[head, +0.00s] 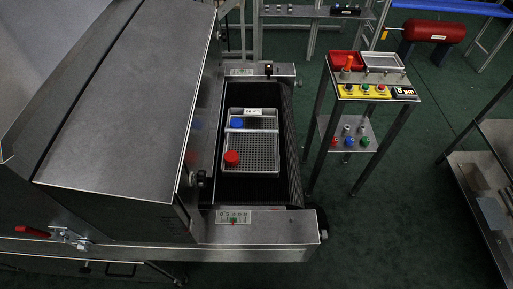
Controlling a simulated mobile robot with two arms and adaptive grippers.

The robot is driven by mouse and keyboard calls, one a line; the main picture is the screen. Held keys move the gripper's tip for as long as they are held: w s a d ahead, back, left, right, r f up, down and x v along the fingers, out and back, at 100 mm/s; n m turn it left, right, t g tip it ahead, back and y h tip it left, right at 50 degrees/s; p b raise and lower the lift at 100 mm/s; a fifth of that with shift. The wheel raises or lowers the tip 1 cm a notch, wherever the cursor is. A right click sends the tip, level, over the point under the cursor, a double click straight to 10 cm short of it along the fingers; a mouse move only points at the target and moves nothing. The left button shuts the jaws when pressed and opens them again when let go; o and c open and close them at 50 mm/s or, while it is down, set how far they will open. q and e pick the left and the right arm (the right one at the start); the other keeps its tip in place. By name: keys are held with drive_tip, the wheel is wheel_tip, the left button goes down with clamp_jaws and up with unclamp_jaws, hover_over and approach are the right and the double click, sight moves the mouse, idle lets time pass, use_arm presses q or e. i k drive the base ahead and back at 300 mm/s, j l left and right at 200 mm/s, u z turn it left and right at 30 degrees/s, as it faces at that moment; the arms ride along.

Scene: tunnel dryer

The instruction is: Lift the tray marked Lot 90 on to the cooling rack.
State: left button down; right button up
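A grey mesh-bottomed tray (262,153) lies on the dark belt (290,120) at the outlet of the tunnel dryer. A white label (253,112) sits at its far edge, too small to read with certainty. A blue round piece (237,123) is in the tray's far part, and a red round piece (232,158) is in the near part at the left. A metal shelf rack (470,185) stands at the right edge, cut off by the frame; I cannot tell whether it is the cooling rack. Neither of my grippers is in view.
The dryer's steel hood (130,100) rises left of the belt. A stand (375,92) with coloured buttons, a red bin and a small tray stands right of the belt. A red cylinder (433,32) is at the back right. Green floor is clear between stand and right rack.

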sight(256, 143)
drive_tip(key=l+u, duration=0.15)
drive_tip(key=l, duration=0.3)
drive_tip(key=k+l+u, duration=0.2)
drive_tip(key=l, duration=0.2)
drive_tip(key=k+l+u, duration=0.15)
drive_tip(key=l, duration=0.3)
drive_tip(key=k+l+u, duration=0.15)
drive_tip(key=l, duration=0.25)
drive_tip(key=i, duration=0.05)
